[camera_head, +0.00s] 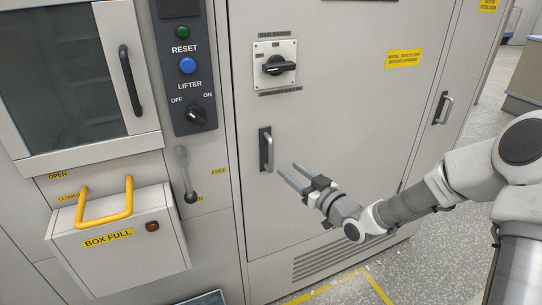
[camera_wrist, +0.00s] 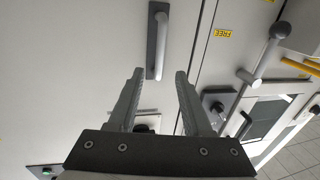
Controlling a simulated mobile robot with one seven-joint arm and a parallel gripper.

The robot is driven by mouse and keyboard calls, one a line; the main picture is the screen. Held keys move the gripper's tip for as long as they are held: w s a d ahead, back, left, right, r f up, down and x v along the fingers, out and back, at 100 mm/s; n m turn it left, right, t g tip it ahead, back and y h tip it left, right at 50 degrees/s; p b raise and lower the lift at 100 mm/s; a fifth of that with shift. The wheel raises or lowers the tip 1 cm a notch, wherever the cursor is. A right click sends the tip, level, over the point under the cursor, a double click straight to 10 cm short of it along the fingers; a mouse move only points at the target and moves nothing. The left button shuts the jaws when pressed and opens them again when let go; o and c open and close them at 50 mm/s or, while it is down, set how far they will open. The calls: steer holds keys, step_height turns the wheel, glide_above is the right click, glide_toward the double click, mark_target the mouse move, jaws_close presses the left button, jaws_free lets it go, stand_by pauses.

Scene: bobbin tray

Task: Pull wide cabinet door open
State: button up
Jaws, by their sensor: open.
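The wide cabinet door (camera_head: 340,140) is light grey and looks shut, with a rotary main switch on its upper part. Its vertical handle (camera_head: 269,150) is a light bar on a dark plate near the door's left edge. The handle also shows in the wrist view (camera_wrist: 158,45), beyond the fingertips. My gripper (camera_head: 289,174) is open and empty, just right of and slightly below the handle in the head view. In the wrist view my gripper (camera_wrist: 159,73) has its two fingers spread, with the handle ahead between their directions. I see no contact with the handle.
A control panel (camera_head: 188,75) and a lever (camera_head: 185,175) are left of the door. A box with a yellow handle (camera_head: 105,203) juts out at lower left. A narrower door with its own handle (camera_head: 443,108) is at right. Speckled floor (camera_head: 430,265) is clear at lower right.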

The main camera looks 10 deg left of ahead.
mark_target(272, 156)
steer(key=x, duration=1)
jaws_close()
stand_by(1.2)
